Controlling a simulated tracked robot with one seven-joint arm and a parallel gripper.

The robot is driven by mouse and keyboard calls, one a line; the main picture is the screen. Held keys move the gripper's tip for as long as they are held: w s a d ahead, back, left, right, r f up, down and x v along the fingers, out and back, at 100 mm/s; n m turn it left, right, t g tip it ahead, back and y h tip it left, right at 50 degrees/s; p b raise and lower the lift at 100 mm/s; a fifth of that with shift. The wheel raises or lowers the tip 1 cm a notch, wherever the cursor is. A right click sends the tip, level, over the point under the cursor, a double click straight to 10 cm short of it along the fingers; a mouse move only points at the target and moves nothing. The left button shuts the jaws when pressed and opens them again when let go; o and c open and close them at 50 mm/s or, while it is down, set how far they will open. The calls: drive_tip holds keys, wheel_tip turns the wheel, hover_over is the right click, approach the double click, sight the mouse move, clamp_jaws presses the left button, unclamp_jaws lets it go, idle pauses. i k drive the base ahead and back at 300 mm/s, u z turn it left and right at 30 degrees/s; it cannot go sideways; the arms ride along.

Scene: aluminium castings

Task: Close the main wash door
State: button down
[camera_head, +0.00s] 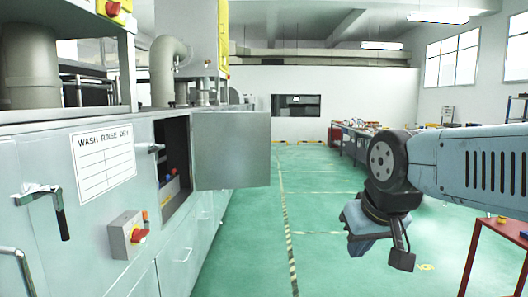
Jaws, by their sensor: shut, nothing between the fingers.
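The wash door (231,150) is a grey metal panel hinged on the wash machine (88,221). It stands wide open, swung out to the right of its dark opening (174,165) into the aisle. Inside the opening, small red and blue parts show low down. My gripper (404,260) hangs from the arm at the right, well apart from the door, with green floor between them. It points downward and holds nothing visible. The fingertips are small in this view.
A red-framed table (494,250) stands at the lower right. A long workbench (355,145) lines the aisle further back. The green floor (315,215) between is clear.

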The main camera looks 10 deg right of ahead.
sight(232, 150)
drive_tip(key=z, duration=0.45)
drive_tip(key=i, duration=7.2)
drive_tip(key=u, duration=0.05)
